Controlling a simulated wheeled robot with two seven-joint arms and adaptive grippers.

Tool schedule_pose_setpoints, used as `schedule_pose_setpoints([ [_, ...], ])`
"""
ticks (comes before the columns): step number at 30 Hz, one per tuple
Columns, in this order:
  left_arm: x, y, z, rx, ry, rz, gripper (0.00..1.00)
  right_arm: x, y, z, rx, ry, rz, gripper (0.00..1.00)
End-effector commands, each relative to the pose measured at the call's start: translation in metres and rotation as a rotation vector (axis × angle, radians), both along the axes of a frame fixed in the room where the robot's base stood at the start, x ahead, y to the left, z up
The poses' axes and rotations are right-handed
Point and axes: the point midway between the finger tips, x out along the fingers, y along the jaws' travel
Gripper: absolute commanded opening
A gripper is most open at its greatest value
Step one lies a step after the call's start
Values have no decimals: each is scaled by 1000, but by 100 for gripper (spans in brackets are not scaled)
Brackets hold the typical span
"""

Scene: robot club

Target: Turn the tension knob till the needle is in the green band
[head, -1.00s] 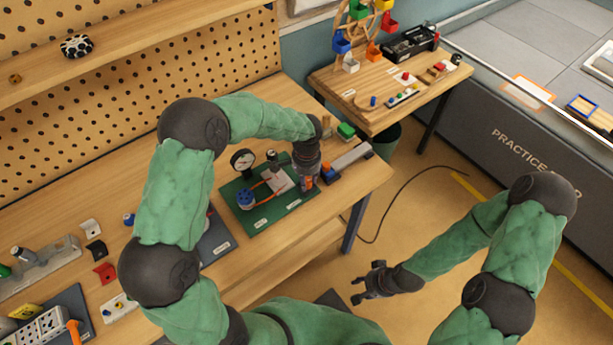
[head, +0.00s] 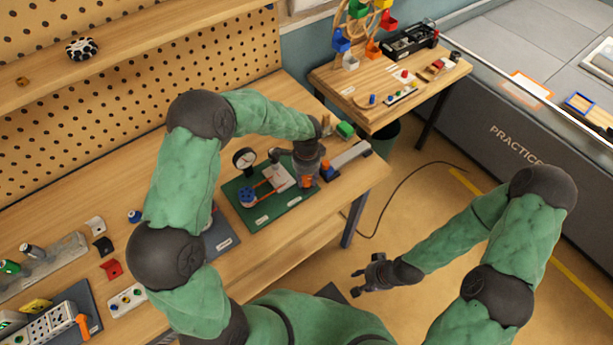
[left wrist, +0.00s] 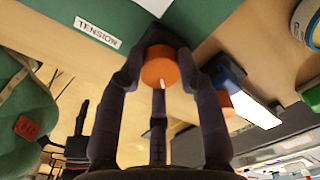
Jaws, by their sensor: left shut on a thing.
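The orange tension knob (left wrist: 160,68) sits between the fingers of my left gripper (left wrist: 160,75) in the left wrist view. The fingers are shut on it, and a small white mark shows on its rim. A label reading TENSION (left wrist: 98,32) is beside it on the green board. In the head view my left gripper (head: 307,178) is over the right end of the green board (head: 262,214). The round white gauge (head: 244,159) stands at the board's back left; its needle and green band are too small to read. My right gripper (head: 368,278) is open and empty beyond the bench's front edge.
A blue pulley (head: 247,197) with an orange belt is on the board's left part. A blue and grey tool (head: 346,160) lies right of the board, with a green block (head: 345,130) behind. A second table (head: 385,112) stands at the back.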

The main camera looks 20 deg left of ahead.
Motion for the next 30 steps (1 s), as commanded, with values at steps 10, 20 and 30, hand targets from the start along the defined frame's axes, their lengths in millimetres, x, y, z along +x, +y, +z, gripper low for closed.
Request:
schedule_pose_setpoints([
  [10,1,0,0,-1,-3,-3,3,0,0,0,0,0,0,40],
  [20,0,0,0,0,-1,-2,60,0,0,0,0,0,0,40],
  [30,2,0,21,0,-5,-3,60,0,0,0,0,0,0,40],
])
